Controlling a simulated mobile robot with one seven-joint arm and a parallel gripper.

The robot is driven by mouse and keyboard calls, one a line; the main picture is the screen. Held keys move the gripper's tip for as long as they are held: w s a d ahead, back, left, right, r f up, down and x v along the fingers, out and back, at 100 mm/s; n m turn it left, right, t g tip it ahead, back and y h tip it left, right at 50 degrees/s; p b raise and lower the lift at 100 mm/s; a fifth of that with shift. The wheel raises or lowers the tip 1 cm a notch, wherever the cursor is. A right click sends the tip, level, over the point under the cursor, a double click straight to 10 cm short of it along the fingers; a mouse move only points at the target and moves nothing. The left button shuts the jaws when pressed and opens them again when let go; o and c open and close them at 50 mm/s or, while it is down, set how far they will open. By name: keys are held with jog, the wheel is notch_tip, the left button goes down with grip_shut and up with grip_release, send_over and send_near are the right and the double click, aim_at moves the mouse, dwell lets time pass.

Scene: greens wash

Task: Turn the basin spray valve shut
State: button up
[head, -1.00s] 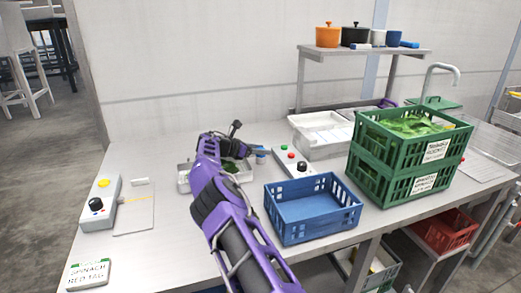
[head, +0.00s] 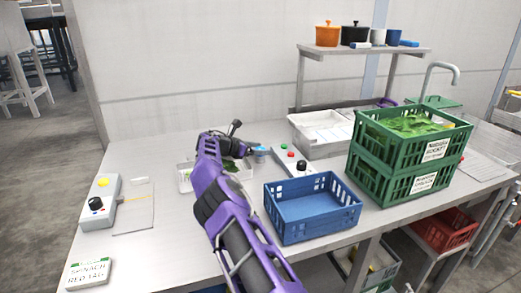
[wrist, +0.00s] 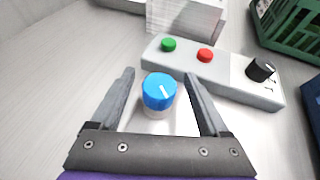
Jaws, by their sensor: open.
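The spray valve appears as a blue round knob (wrist: 159,91) with a white pointer line on a pale base, standing on the counter. It also shows small in the head view (head: 260,152), just right of my gripper. My gripper (wrist: 160,78) is open, with one finger on each side of the blue knob. The fingers look apart from the knob, with a gap on both sides. In the head view my arm covers part of the white tray (head: 184,177) holding greens.
A control box (wrist: 225,75) with green and red buttons and a black dial lies close behind and right of the knob. A blue crate (head: 312,209) and stacked green crates (head: 402,185) stand to the right. A white basin (head: 320,140) is behind.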

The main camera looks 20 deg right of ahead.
jog(key=p+v, duration=0.1)
jog(key=v, duration=1.6)
jog(key=shift+a+r, duration=0.1)
jog(key=shift+a, duration=0.1)
